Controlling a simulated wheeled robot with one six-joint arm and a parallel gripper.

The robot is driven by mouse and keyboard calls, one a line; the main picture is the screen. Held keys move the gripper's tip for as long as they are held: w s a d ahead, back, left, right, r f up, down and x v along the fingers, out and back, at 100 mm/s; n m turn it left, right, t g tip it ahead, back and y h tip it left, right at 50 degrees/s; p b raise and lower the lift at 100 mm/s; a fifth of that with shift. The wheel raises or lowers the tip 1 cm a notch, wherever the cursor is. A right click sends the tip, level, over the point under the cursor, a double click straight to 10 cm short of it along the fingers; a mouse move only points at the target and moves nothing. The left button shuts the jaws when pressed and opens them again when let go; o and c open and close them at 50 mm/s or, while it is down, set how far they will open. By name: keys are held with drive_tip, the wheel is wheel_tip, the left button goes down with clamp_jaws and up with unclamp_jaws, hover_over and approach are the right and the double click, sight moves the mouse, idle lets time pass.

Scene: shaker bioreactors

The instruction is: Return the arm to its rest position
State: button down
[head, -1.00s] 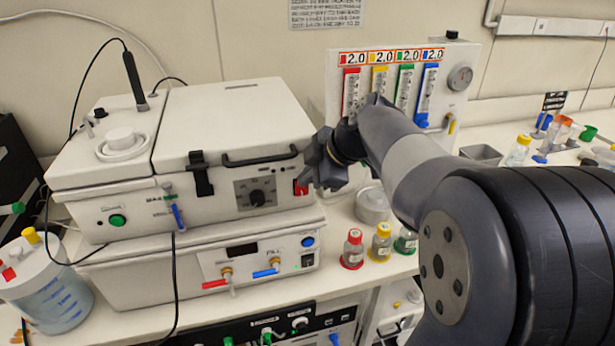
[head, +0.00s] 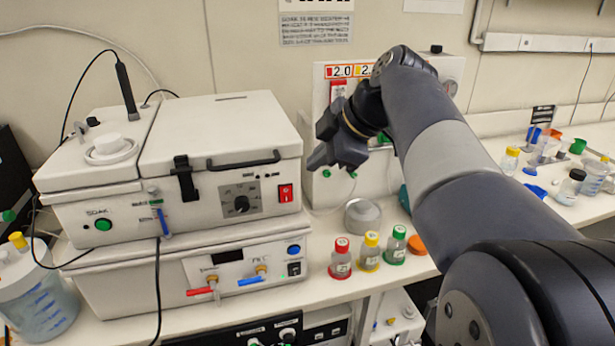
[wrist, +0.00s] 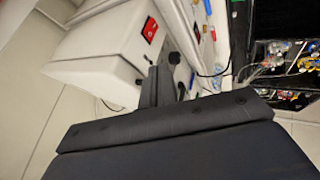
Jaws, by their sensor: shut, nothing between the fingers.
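My gripper (head: 322,143) is in the air in the head view, to the right of the upper white shaker unit (head: 222,134) and in front of the gas panel (head: 318,102). It is shut with nothing held. My arm reaches up from the lower right and bends at the elbow near the top, hiding much of the panel. In the wrist view the dark gripper body (wrist: 160,85) shows in front of the white unit (wrist: 105,55) with its red switch (wrist: 150,30). The same red switch (head: 286,193) is in the head view.
Bottles with red (head: 341,260), yellow (head: 369,252) and green (head: 395,246) caps stand on the bench below the gripper. A round metal dish (head: 363,217) sits behind them. A lower white unit (head: 130,290) supports the shaker. More labware (head: 570,185) stands at the right.

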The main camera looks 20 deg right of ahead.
drive_tip(key=shift+s+d+r, duration=0.2)
drive_tip(key=shift+r, duration=0.25)
